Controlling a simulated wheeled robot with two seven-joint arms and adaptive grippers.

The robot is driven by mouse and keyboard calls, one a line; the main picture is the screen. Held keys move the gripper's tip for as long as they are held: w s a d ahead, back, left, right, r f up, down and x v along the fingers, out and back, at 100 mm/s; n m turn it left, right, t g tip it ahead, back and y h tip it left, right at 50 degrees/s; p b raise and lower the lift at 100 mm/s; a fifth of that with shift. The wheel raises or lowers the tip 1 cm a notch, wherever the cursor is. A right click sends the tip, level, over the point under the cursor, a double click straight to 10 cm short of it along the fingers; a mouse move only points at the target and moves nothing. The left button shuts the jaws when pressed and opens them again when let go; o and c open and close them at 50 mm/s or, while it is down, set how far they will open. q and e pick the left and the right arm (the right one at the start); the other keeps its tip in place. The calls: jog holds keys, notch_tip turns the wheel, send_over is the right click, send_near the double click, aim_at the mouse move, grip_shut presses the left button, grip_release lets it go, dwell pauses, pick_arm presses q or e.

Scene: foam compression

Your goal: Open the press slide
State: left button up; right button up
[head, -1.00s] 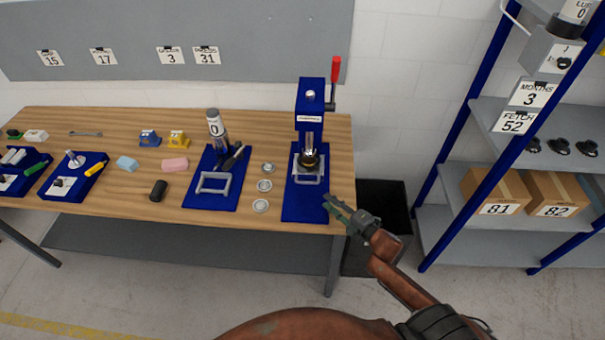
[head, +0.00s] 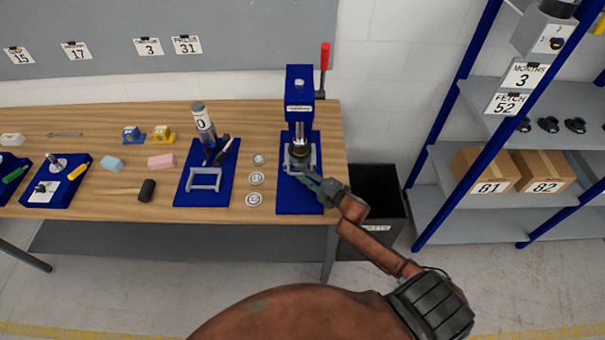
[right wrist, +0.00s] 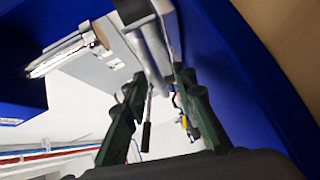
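The blue press (head: 299,90) stands near the right end of the wooden bench, with a red-tipped lever on its right side. Its grey slide with a loop-shaped handle (head: 287,170) lies at the foot of the press on a blue base plate (head: 292,204). My right gripper (head: 309,180) is at the front right of this handle and hides part of it. In the right wrist view, the two green fingers (right wrist: 160,85) are spread apart, with the grey handle bar (right wrist: 151,45) just beyond and between their tips. I cannot tell if they touch it. My left gripper is not in view.
A second blue plate (head: 182,198) with a grey frame stands left of the press. Several metal discs (head: 256,179) lie between them. A dark bin (head: 378,195) is on the floor right of the bench, beside the shelf rack (head: 455,205).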

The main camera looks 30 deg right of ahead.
jog(key=shift+w, duration=0.1)
grip_shut()
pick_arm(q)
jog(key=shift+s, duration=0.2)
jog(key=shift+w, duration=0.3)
